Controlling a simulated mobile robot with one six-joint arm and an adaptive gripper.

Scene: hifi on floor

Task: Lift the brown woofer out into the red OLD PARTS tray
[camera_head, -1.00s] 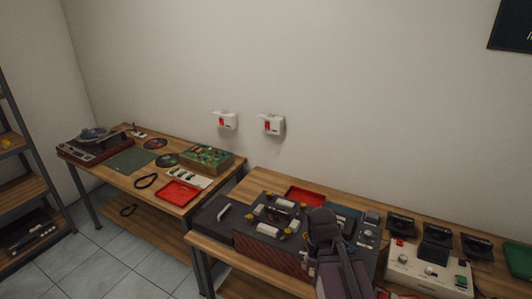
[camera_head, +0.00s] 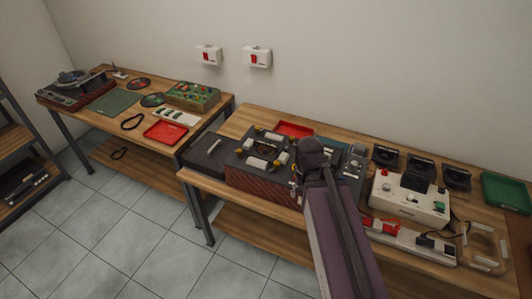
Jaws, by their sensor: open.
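A dark speaker cabinet (camera_head: 232,171) with a reddish-brown side lies on the right bench. Its top carries pale blocks and yellow pieces around a dark round part. I cannot clearly pick out the brown woofer there. A red tray (camera_head: 293,128) lies just behind the cabinet, partly hidden by it. Another red tray (camera_head: 166,132) lies empty on the left table. No OLD PARTS label is readable on either. My arm reaches up from the bottom to the cabinet's right end. My gripper is hidden behind my arm, so its distance from the cabinet does not show.
Right of my arm stand a white control box (camera_head: 408,200), several black units, a white power strip (camera_head: 408,240) and a green tray (camera_head: 506,192). A gap separates the tables.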

